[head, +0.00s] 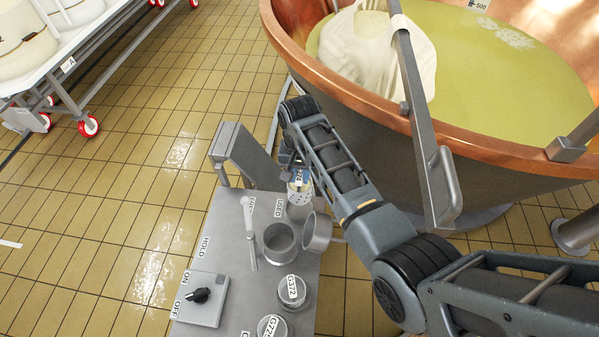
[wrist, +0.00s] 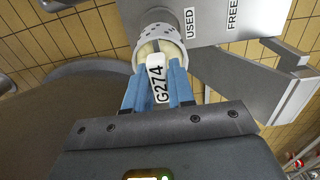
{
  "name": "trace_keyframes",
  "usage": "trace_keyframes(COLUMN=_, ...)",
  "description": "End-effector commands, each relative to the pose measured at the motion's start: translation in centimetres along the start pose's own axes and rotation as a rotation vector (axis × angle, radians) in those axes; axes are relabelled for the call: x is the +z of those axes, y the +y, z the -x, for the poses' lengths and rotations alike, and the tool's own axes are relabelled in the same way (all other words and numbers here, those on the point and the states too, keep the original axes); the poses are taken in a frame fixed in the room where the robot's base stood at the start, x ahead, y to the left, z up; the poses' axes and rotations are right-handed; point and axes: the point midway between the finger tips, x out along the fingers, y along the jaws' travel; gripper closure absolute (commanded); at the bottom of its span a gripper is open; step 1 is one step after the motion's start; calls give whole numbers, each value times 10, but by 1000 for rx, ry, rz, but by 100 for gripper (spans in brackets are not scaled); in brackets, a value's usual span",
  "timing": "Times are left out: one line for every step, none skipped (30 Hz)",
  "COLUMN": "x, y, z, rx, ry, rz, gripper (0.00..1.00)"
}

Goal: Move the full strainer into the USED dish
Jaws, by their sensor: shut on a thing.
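My gripper (head: 296,172) is shut on the tag of a white perforated strainer (head: 300,193), above the far right edge of the steel stand. In the wrist view, the blue fingers of my gripper (wrist: 158,80) hold the G274 tag, and the strainer (wrist: 169,31) has pale yellowish contents. The USED label (head: 279,208) lies on the stand just left of the strainer; it also shows in the wrist view (wrist: 189,22). A grey round dish (head: 299,213) shows partly below the strainer. I cannot tell whether the strainer touches it.
On the stand (head: 224,254) are an open metal pot (head: 279,240), a tilted metal cup (head: 317,233), a white-headed tool (head: 249,232), jars G372 (head: 292,291) and G729 (head: 271,327), and a switch box (head: 201,299). A copper vat (head: 340,92) stands behind my arm.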

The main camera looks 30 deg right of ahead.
Motion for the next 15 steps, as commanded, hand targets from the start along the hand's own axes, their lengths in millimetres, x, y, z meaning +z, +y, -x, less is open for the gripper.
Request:
trace_keyframes(x=0, y=0, z=-2, rx=0, ry=0, rz=0, gripper=100)
trace_keyframes(x=0, y=0, z=-3, rx=0, ry=1, rz=0, gripper=100)
trace_keyframes(x=0, y=0, z=-4, rx=0, ry=1, rz=0, gripper=100)
trace_keyframes(x=0, y=0, z=-5, rx=-1, ry=1, rz=0, gripper=100)
trace_keyframes(x=0, y=0, z=-5, rx=-1, ry=1, rz=0, gripper=100)
trace_keyframes(x=0, y=0, z=-6, rx=-1, ry=1, rz=0, gripper=100)
trace_keyframes(x=0, y=0, z=-7, rx=-1, ry=1, rz=0, gripper=100)
trace_keyframes(x=0, y=0, z=-8, rx=-1, ry=1, rz=0, gripper=100)
trace_keyframes(x=0, y=0, z=-9, rx=-1, ry=1, rz=0, gripper=100)
trace_keyframes(x=0, y=0, z=-10, rx=-1, ry=2, rz=0, gripper=100)
trace_keyframes(x=0, y=0, z=-11, rx=-1, ry=2, rz=0, gripper=100)
trace_keyframes(x=0, y=0, z=-12, rx=-1, ry=2, rz=0, gripper=100)
trace_keyframes(x=0, y=0, z=-13, rx=-1, ry=2, rz=0, gripper=100)
trace_keyframes(x=0, y=0, z=-14, rx=-1, ry=2, rz=0, gripper=100)
trace_keyframes(x=0, y=0, z=-15, rx=-1, ry=2, rz=0, gripper=100)
